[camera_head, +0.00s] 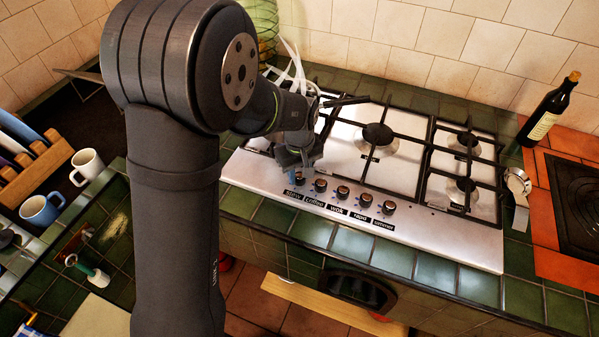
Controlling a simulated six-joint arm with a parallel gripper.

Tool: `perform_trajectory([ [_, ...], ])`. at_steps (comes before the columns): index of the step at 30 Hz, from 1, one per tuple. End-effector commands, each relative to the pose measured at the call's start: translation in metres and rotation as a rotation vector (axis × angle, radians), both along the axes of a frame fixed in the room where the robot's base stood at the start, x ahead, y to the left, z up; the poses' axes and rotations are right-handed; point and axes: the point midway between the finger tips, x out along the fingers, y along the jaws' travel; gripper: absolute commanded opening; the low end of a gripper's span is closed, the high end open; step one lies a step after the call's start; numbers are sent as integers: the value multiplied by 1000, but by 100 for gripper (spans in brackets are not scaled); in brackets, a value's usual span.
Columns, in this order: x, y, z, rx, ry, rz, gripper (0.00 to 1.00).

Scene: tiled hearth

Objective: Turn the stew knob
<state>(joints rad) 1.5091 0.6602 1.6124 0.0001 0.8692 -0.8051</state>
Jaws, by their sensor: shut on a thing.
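The steel gas hob (430,222) has a row of dark knobs along its front edge, with name labels below them. The stew label (293,195) is at the left end. The stew knob (298,179) above it is mostly hidden by my gripper (297,170). My gripper points down from above and is shut on the stew knob. Its fingertips are small in this view, and the knob's angle cannot be read. The coffee knob (320,185) stands close to the right of my gripper, apart from it.
Farther right are the wok knob (342,192), rapid knob (365,200) and simmer knob (389,208). Burners with pan supports (378,136) lie behind. A dark bottle (548,112) stands at the right. Two mugs (88,164) (40,210) stand at the left. The front tiled ledge is clear.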

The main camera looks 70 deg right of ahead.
Motion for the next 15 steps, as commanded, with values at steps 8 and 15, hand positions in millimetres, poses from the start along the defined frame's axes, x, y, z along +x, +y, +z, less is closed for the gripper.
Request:
perform_trajectory([
  [8,0,0,1,-1,1,-263,7],
  [15,0,0,1,-1,1,-490,7],
])
